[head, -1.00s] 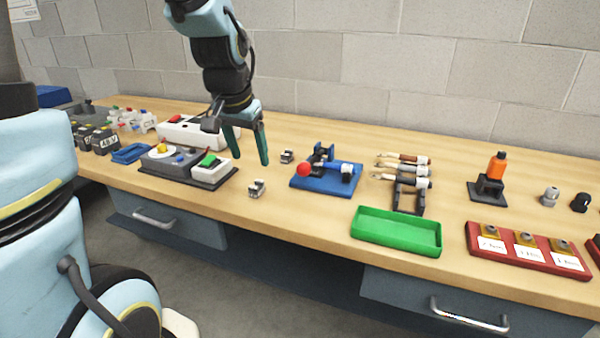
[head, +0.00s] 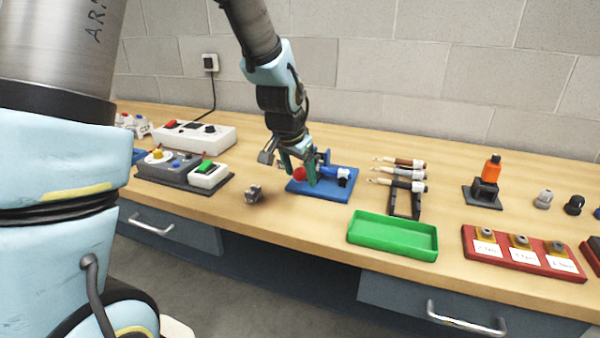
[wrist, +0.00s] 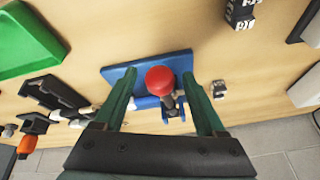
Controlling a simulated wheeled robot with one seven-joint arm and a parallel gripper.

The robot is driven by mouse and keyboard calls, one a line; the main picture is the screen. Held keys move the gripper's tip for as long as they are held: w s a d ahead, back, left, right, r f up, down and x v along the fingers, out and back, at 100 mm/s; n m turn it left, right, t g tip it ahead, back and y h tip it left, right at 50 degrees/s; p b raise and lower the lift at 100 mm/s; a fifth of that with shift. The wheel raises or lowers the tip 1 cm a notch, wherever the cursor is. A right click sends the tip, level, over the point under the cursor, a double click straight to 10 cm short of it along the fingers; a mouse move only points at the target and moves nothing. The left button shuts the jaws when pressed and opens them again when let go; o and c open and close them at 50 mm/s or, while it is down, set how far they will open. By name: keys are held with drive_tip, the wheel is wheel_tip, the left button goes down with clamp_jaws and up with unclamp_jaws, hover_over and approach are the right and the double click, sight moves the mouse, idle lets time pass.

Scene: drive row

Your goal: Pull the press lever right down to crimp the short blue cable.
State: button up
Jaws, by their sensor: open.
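The press stands on a blue base (head: 338,187) on the bench, with a red ball knob (head: 299,174) on its lever. The knob (wrist: 160,80) also shows in the wrist view, on a dark lever pointing up towards me. My gripper (head: 300,178) is open, its two green fingers on either side of the knob. No closed grip on it shows. The short blue cable (head: 331,171) appears to lie in the press, with a white and black end at its right. It is partly hidden by my fingers in the head view.
A green tray (head: 393,236) stands in front of the press to the right. A rack (head: 405,203) holding several cables is right of the press. A small grey block (head: 254,193) and a switch box (head: 208,175) are to the left.

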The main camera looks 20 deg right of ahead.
drive_tip(key=shift+w+d+f, duration=0.15)
drive_tip(key=shift+f, duration=0.25)
clamp_jaws()
idle(0.4)
idle(0.9)
